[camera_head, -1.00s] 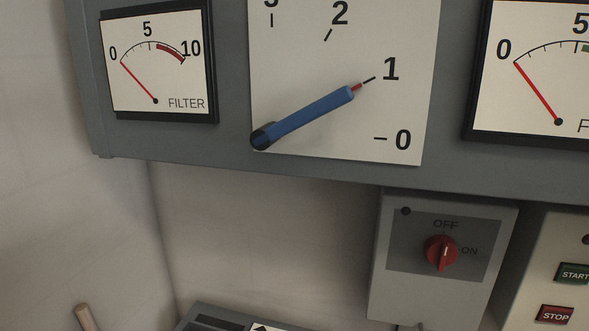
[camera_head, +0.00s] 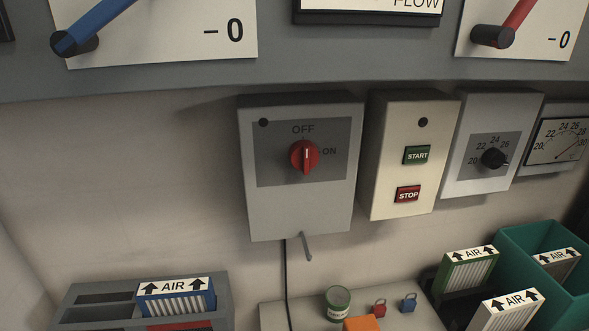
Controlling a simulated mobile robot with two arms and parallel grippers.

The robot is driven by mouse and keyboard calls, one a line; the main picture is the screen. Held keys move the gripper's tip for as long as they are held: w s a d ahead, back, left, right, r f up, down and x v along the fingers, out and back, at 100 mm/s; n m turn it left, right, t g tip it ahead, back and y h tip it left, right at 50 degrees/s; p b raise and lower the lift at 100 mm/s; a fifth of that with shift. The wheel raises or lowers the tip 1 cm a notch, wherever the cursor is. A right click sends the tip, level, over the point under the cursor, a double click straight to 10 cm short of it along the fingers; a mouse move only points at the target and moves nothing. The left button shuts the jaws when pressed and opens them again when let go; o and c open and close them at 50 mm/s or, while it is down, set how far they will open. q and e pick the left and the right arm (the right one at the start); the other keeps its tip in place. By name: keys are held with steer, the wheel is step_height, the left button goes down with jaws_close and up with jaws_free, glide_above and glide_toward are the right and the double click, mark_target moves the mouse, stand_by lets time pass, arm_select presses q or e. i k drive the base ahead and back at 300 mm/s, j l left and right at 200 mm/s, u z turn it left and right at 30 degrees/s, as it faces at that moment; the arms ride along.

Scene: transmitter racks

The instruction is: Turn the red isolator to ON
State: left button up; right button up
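The red isolator knob (camera_head: 304,156) sits on a dark grey plate on the front of a grey wall box (camera_head: 300,213). OFF is printed above the knob and ON to its right. The pale line on the knob stands upright, toward OFF. Nothing touches the knob. Neither of my grippers is in view.
Right of it hang a START/STOP box (camera_head: 399,181), a black-knob dial box (camera_head: 484,157) and a meter (camera_head: 556,143). A panel with levers overhangs above. Below are a grey rack (camera_head: 75,308) with an AIR filter, a teal bin (camera_head: 516,258), a green-labelled can (camera_head: 338,302) and small padlocks (camera_head: 408,303).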

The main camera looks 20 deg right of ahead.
mark_target(303, 156)
steer(key=z, duration=0.7)
steer(key=k+j+z, duration=0.1)
steer(key=k+z, duration=0.35)
steer(key=k+l+z, duration=0.1)
steer(key=k+z, duration=0.4)
steer(key=k, duration=0.25)
